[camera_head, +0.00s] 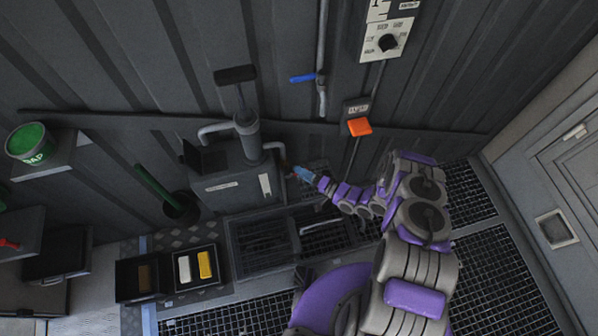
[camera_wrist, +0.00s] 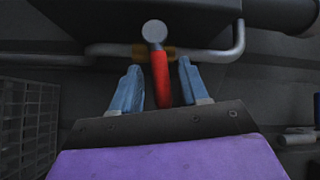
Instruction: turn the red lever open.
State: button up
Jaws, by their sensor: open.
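In the wrist view the red lever (camera_wrist: 160,78) runs from a round grey end (camera_wrist: 154,31) down toward my palm. A brass-coloured valve body (camera_wrist: 171,53) sits behind it on a grey pipe (camera_wrist: 221,54). My gripper (camera_wrist: 159,72) is open, with one blue finger on each side of the lever. A gap shows between the lever and each finger, so it does not look gripped. In the head view my gripper (camera_head: 303,173) is at the pipe right of the dark pump box (camera_head: 226,187); the lever is mostly hidden there.
A blue handle (camera_head: 302,78) on a vertical pipe, an orange switch (camera_head: 360,127) and a dial panel (camera_head: 388,38) are on the wall above. Trays with a yellow block (camera_head: 205,264) stand lower left. Grated floor (camera_head: 470,195) lies to the right.

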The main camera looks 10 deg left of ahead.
jog(key=shift+w+a, duration=0.25)
jog(key=shift+a, duration=0.3)
jog(key=shift+c, duration=0.2)
grip_shut()
